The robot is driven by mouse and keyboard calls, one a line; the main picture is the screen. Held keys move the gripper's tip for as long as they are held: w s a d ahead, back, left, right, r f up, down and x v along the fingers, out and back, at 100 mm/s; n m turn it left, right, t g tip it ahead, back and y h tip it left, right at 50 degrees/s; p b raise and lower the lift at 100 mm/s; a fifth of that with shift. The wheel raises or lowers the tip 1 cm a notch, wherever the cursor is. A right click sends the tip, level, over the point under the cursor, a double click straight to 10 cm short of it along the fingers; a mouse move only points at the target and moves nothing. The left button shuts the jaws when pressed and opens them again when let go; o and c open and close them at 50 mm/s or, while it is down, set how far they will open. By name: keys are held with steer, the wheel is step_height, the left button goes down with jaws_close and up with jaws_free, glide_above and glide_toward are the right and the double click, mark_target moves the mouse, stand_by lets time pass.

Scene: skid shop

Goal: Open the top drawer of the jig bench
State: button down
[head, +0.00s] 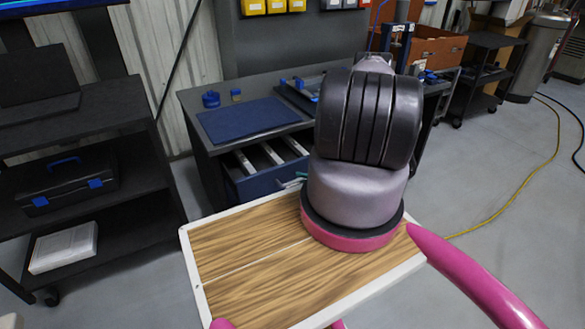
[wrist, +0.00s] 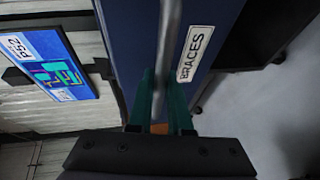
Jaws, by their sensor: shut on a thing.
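The jig bench (head: 190,110) is dark grey with a blue mat on top. Its top drawer (head: 262,184) has a blue front and stands partly pulled out. Pale long pieces in it show from above. In the wrist view the blue drawer front (wrist: 205,40) carries a label reading BRACES. A grey bar handle (wrist: 168,40) runs along that front. My gripper (wrist: 161,98) has its teal fingers on either side of the handle, shut on it. In the head view only a bit of teal finger shows by the drawer front; my arm hides the rest.
A dark shelf cart (head: 90,118) with a blue-latched toolbox (head: 65,185) stands at left. A yellow cable (head: 520,190) crosses the otherwise open grey floor at right.

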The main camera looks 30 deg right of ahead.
steer(key=s, duration=1.7)
steer(key=shift+d, duration=0.3)
steer(key=c, duration=0.8)
jaws_free()
steer(key=shift+c, duration=0.2)
steer(key=shift+s+d, duration=0.1)
steer(key=v, duration=1)
steer(key=shift+s, duration=0.3)
steer(key=shift+d+r, duration=0.1)
steer(key=shift+d, duration=0.05)
